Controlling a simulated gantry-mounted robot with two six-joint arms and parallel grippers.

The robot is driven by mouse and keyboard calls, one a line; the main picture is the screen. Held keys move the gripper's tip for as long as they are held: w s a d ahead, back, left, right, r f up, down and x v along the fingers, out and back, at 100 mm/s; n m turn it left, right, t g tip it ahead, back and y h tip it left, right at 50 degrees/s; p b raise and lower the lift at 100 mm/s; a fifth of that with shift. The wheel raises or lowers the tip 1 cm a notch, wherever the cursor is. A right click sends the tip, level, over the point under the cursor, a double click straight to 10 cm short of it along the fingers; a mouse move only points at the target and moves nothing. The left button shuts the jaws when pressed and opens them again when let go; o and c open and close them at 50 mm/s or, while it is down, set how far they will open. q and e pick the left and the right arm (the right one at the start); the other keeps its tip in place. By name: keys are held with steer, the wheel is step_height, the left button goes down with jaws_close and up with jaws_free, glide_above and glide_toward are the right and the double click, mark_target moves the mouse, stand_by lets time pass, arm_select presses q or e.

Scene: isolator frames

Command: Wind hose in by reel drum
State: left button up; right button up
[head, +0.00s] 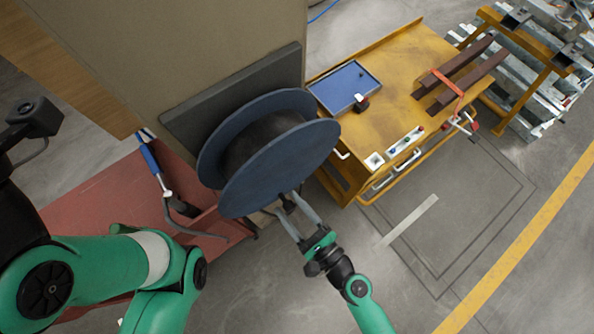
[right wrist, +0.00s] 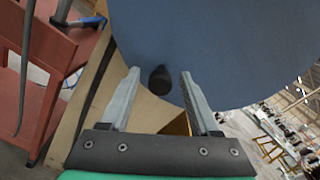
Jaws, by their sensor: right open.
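The reel drum (head: 285,165) has two large blue-grey discs around a dark core and is fixed to a dark board on a tan panel. Its front disc (right wrist: 215,45) fills the top of the right wrist view. A dark round knob (right wrist: 162,79) stands out near that disc's lower edge. My right gripper (head: 285,207) is open at the disc's lower edge. In the right wrist view its fingertips (right wrist: 159,73) lie on either side of the knob, with gaps showing. A thin blue line, possibly hose (head: 322,12), lies on the floor behind the panel. My left gripper is out of view.
A red cart (head: 95,200) stands left of the reel with a blue-handled tool (head: 150,158) on it. A yellow cart (head: 400,70) to the right carries a blue tray (head: 345,86) and brown bars (head: 470,75). Metal stock fills the top right. The floor at lower right is clear.

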steer(key=b+v, duration=0.1)
steer(key=v, duration=1)
steer(key=shift+s+d+b, duration=0.15)
steer(key=shift+s+b, duration=0.1)
steer(key=shift+b, duration=0.15)
steer(key=shift+r, duration=0.1)
